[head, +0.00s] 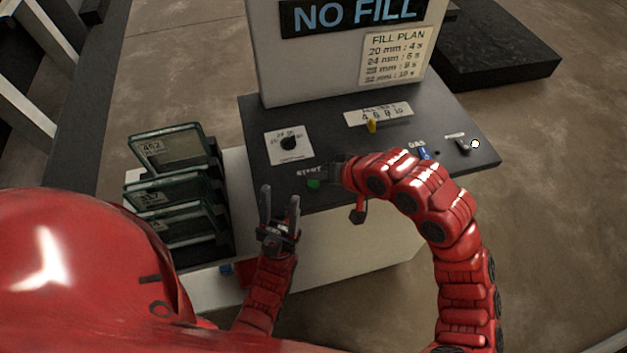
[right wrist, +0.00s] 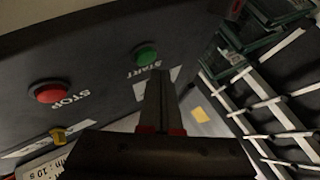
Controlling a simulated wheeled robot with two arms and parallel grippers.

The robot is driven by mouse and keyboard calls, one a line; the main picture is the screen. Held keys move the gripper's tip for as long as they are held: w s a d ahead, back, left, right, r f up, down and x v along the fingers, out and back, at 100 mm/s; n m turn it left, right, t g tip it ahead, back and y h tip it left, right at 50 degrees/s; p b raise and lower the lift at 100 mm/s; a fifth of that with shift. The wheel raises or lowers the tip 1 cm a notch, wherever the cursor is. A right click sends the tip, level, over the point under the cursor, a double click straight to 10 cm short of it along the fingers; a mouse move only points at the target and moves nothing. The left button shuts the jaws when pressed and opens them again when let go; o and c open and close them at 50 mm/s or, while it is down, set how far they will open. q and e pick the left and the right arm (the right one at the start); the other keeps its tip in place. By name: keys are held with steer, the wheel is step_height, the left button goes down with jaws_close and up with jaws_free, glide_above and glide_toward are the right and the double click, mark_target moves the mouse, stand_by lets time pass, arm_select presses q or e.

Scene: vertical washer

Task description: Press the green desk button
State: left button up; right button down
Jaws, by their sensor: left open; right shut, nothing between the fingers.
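The green button (head: 314,184) sits near the front edge of the dark desk panel, beside a START label. It also shows in the right wrist view (right wrist: 146,54), above the fingertips in the picture. My right gripper (head: 328,174) is shut and empty, just right of the green button in the head view. In the right wrist view, its closed fingers (right wrist: 160,74) point close to the button; I cannot tell whether they touch it. My left gripper (head: 280,200) is open and empty, in front of the desk edge, left of the button.
A red STOP button (right wrist: 52,91) lies on the same panel; my right arm hides it in the head view. A black dial (head: 289,143), a yellow lever (head: 371,126) and a blue part (head: 424,153) are also there. A rack of glass panels (head: 170,150) stands left of the desk.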

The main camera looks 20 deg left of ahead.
mark_target(317, 186)
stand_by(0.3)
steer(key=shift+f, duration=0.4)
steer(key=shift+f+b, duration=0.5)
steer(key=shift+f, duration=0.05)
stand_by(0.6)
steer(key=shift+r, duration=0.1)
steer(key=shift+r+p, duration=0.7)
steer(key=shift+r, duration=0.2)
steer(key=shift+r, duration=0.1)
steer(key=shift+r+p, duration=1.7)
steer(key=shift+r, duration=0.8)
steer(key=shift+f, duration=0.1)
